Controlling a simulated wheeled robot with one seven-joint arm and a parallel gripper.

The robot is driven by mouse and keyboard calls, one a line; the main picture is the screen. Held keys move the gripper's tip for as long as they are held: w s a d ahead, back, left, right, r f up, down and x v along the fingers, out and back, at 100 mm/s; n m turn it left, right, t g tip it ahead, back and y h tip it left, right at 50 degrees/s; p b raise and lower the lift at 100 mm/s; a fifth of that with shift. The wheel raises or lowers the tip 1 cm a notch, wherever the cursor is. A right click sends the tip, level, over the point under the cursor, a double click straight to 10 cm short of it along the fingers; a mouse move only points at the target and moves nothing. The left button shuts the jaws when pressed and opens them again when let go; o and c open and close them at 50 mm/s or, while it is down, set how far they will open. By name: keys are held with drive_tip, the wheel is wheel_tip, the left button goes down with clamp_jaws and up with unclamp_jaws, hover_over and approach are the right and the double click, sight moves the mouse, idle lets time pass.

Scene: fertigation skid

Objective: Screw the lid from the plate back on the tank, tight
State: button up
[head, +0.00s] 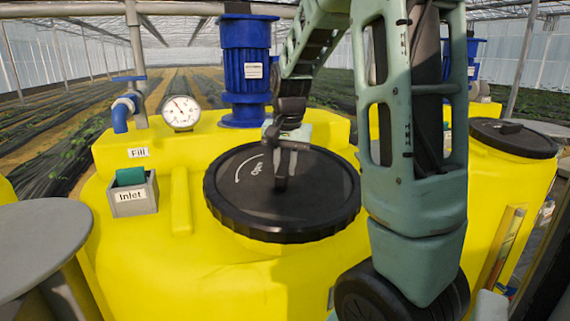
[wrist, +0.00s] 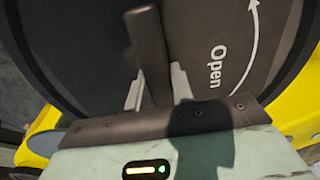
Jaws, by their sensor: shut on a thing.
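The black round lid (head: 325,197), marked "Open" with a curved arrow, sits over the mouth of the yellow tank (head: 225,270). It looks level, but I cannot tell how far its thread is engaged. My gripper (head: 283,180) is over the lid's middle and shut on its upright grip bar. In the wrist view, the fingers of my gripper (wrist: 155,92) stand on both sides of the bar on the lid (wrist: 90,55). My arm hides part of the tank's right side.
A grey round plate (head: 40,240) stands empty at the left. A second yellow tank with a black lid (head: 513,137) stands at the right.

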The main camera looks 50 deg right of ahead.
drive_tip(key=shift+w+f+b, duration=0.15)
drive_tip(key=shift+f+b, duration=0.25)
drive_tip(key=shift+f, duration=0.4)
idle(0.5)
drive_tip(key=shift+d, duration=0.1)
idle(0.7)
drive_tip(key=o, duration=1.1)
drive_tip(key=shift+c, duration=0.2)
drive_tip(key=o, duration=0.3)
drive_tip(key=shift+f, duration=0.1)
clamp_jaws()
